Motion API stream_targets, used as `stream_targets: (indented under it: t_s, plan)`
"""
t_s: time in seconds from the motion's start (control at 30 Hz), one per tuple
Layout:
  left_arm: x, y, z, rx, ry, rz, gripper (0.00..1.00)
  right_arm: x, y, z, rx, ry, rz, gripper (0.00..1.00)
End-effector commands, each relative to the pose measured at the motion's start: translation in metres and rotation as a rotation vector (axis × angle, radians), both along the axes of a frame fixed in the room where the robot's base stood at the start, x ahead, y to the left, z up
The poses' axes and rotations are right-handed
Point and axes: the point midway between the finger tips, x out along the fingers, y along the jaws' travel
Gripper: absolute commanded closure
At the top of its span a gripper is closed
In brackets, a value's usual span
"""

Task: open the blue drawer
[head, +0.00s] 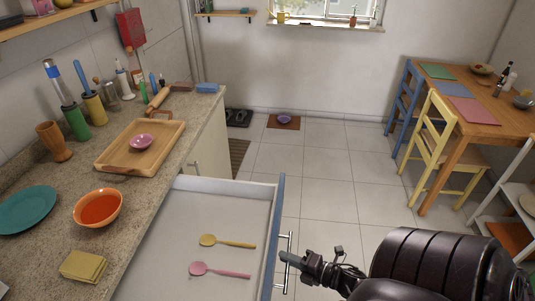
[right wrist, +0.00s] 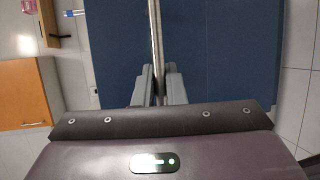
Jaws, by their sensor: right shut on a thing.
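The blue drawer (head: 276,240) is pulled out from under the counter, with its pale inside showing. A yellow spoon (head: 227,241) and a pink spoon (head: 219,271) lie in it. Its metal bar handle (head: 288,262) is on the blue front. My right gripper (head: 286,257) is at the handle, outside the drawer front. In the right wrist view its two grey fingers (right wrist: 159,85) are shut on the metal handle bar (right wrist: 156,40), in front of the blue drawer face (right wrist: 220,50). My left gripper is not in view.
The counter (head: 150,215) on the left holds a wooden tray (head: 165,153), an orange bowl (head: 98,208), a teal plate (head: 26,209) and yellow sponges (head: 83,266). Tiled floor (head: 340,210) is clear right of the drawer. A yellow chair (head: 436,145) and wooden table (head: 490,105) stand at the right.

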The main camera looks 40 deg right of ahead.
Motion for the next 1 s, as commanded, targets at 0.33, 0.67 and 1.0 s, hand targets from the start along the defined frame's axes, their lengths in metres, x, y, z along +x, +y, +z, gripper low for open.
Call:
stream_targets:
  t_s: [0.33, 0.67, 1.0]
  plan:
    - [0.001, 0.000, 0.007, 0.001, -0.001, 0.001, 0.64, -0.028, -0.023, 0.000, 0.000, 0.000, -0.002, 1.00]
    - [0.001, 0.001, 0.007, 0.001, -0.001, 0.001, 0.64, -0.030, -0.024, 0.000, -0.001, -0.001, -0.002, 1.00]
    - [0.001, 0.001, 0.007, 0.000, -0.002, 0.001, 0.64, -0.030, -0.024, 0.000, 0.000, -0.001, -0.001, 0.68]
